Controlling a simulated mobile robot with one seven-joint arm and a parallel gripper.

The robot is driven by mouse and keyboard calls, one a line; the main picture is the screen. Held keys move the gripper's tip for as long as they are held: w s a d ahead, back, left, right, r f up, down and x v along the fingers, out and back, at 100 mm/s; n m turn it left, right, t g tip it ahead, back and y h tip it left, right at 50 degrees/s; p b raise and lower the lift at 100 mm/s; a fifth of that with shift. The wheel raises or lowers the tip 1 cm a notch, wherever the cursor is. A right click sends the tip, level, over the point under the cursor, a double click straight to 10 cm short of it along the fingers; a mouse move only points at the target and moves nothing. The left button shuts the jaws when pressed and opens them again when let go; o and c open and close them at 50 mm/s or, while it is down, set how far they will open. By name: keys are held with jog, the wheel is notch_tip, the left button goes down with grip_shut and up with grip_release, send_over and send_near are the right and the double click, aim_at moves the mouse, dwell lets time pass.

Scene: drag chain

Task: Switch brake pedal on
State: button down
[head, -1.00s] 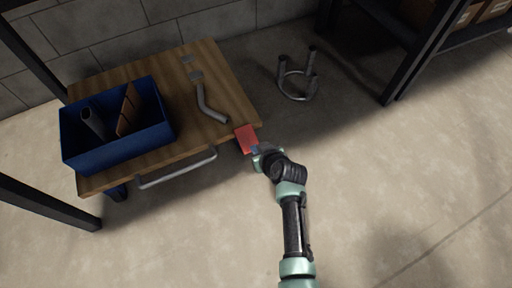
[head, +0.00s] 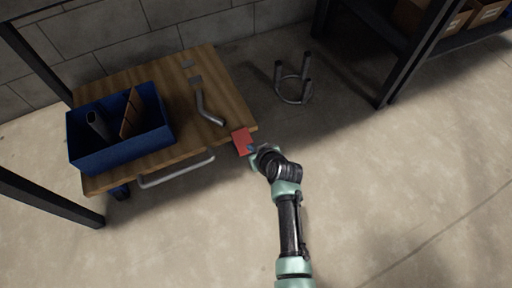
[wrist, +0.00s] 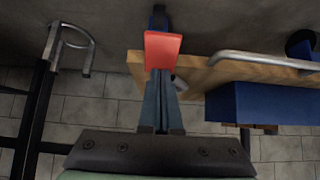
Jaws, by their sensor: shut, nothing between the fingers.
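The red brake pedal (head: 242,141) sticks out at the right front corner of the wooden cart (head: 228,88). In the wrist view the red pedal (wrist: 162,50) sits at the tips of my fingers, beside the corner of the cart's wooden deck (wrist: 190,72). My gripper (head: 252,150) is at the pedal's near side in the head view, and in the wrist view its fingers (wrist: 160,85) are together with nothing between them. The fingertips overlap the pedal's lower edge there; I cannot tell whether they press on it.
A blue bin (head: 120,150) with parts and a bent grey pipe (head: 203,104) are on the cart. A metal handle (head: 176,174) runs along its front edge. A round metal stand (head: 294,90) is on the floor behind. The floor at right is clear.

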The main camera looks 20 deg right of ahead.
jog(key=s+r+p, duration=0.4)
jog(key=s+p, duration=0.1)
jog(key=s, duration=0.4)
jog(key=shift+s+d, duration=0.2)
jog(key=shift+s, duration=0.1)
